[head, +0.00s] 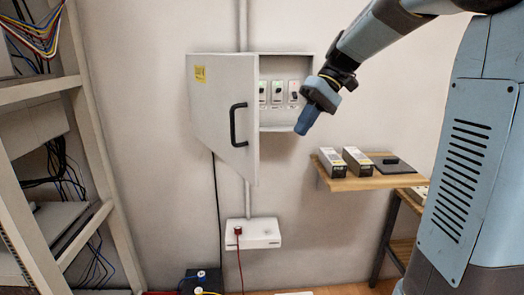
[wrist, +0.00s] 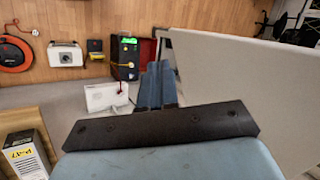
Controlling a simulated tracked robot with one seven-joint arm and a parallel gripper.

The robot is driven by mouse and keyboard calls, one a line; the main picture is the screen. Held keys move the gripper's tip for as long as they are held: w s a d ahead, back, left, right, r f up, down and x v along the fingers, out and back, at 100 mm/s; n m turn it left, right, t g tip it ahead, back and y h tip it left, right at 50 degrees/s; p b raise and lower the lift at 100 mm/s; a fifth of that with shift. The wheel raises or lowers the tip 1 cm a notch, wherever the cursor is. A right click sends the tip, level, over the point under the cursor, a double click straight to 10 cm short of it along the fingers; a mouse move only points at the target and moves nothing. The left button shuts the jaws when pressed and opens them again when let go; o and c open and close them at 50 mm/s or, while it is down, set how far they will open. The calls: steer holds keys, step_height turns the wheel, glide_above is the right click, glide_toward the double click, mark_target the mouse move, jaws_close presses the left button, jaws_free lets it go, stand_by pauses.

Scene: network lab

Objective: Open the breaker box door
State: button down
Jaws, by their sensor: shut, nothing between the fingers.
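The breaker box (head: 287,62) is a grey-white metal cabinet on the wall. Its door (head: 215,95) stands swung open, hinged at the left, with a yellow label and a black bar handle (head: 237,125) on its face. Several breakers (head: 277,92) show inside. My gripper (head: 304,124) is shut and empty, pointing downward in front of the box's right part, to the right of the door and apart from the handle.
A wooden wall shelf (head: 372,182) with two small boxes and a dark flat item is at the lower right. A white wall socket unit (head: 253,233) with a red plug is below the box. An open rack (head: 90,125) with cables stands at the left.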

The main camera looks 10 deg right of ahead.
steer(key=w+n+g+y, duration=0.1)
steer(key=w+y, duration=0.1)
steer(key=w, duration=0.2)
steer(key=s+a+r+x, duration=0.1)
steer(key=r+x, duration=0.1)
steer(key=x, duration=1)
steer(key=shift+a, duration=0.5)
steer(key=shift+s, duration=0.2)
